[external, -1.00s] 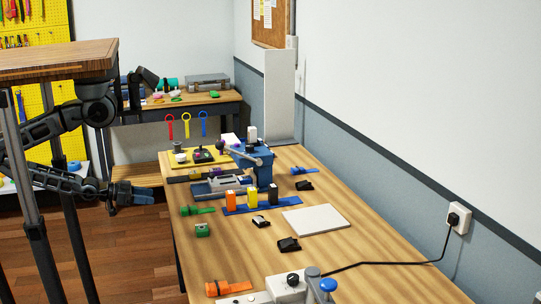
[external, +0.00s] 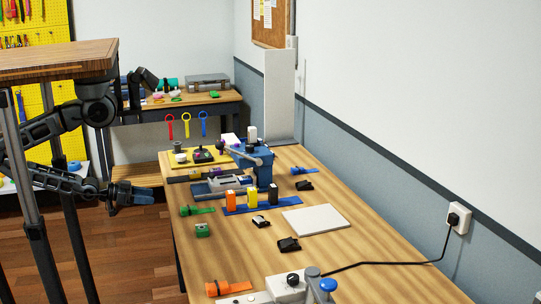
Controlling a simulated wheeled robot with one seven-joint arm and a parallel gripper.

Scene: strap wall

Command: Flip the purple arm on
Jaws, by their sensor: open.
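A small purple part (external: 220,144) shows at the far end of the long wooden workbench (external: 370,262), beside the blue vise-like device. It is too small to tell whether it is the purple arm or how it is set. My gripper (external: 143,195) is off the bench's left edge, over the floor, apart from everything on the bench. Its jaws are open and nothing shows between them.
The blue device (external: 247,158), a joystick panel (external: 203,156) and orange, yellow and black blocks crowd the bench's far half. A white board (external: 316,219) lies nearer. A power cable (external: 400,263) crosses the right side. Open floor lies left of the bench.

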